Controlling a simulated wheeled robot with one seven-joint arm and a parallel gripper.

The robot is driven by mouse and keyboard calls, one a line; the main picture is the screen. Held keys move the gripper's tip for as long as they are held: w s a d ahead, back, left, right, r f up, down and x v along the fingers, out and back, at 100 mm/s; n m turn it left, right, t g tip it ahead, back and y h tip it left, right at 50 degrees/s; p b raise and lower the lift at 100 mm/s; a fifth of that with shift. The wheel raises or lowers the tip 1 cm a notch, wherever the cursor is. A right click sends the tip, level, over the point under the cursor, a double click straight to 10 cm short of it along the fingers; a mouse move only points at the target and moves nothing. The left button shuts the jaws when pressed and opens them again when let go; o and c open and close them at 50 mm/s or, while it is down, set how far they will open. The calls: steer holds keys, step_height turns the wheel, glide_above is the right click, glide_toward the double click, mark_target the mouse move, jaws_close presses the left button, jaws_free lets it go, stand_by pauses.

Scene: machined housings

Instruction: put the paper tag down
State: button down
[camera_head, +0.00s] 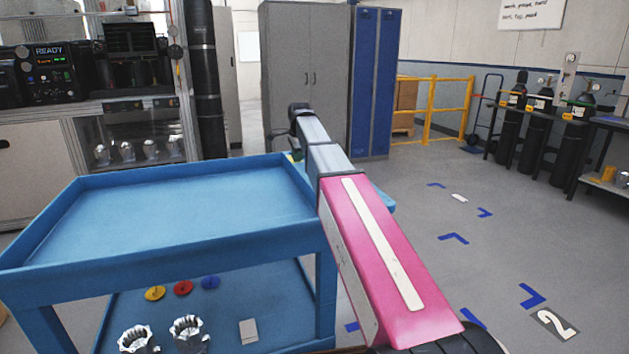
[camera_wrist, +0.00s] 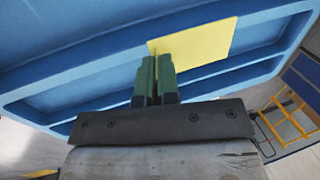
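The paper tag (camera_wrist: 205,45) is a flat yellow sheet in the wrist view. My gripper (camera_wrist: 155,65) has two green fingers close together, shut on the tag's left end, and the tag sticks out to the right. Behind the tag is blue trolley surface (camera_wrist: 75,92); I cannot tell how high the tag is above it. In the head view my arm hides most of the gripper, and only a small yellow bit shows beside it at the far right corner of the blue trolley (camera_head: 170,205).
The trolley's upper tray looks empty, with raised rims. Its lower shelf holds metal housings (camera_head: 190,335), yellow, red (camera_head: 183,288) and blue discs, and a grey block (camera_head: 249,331). Grey cabinets (camera_head: 290,70), blue lockers (camera_head: 375,80) and a yellow barrier (camera_head: 435,110) stand behind.

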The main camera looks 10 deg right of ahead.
steer(key=d+f, duration=0.2)
steer(key=d, duration=0.1)
steer(key=s+d+f, duration=0.1)
steer(key=d, duration=0.2)
steer(key=d+f, duration=0.2)
steer(key=d, duration=0.1)
steer(key=shift+s+d+f, duration=0.1)
steer(key=shift+s+f, duration=0.05)
steer(key=shift+f, duration=2.15)
steer(key=shift+f, duration=0.1)
steer(key=c, duration=1.4)
jaws_free()
steer(key=shift+o, duration=0.2)
steer(key=v, duration=1.2)
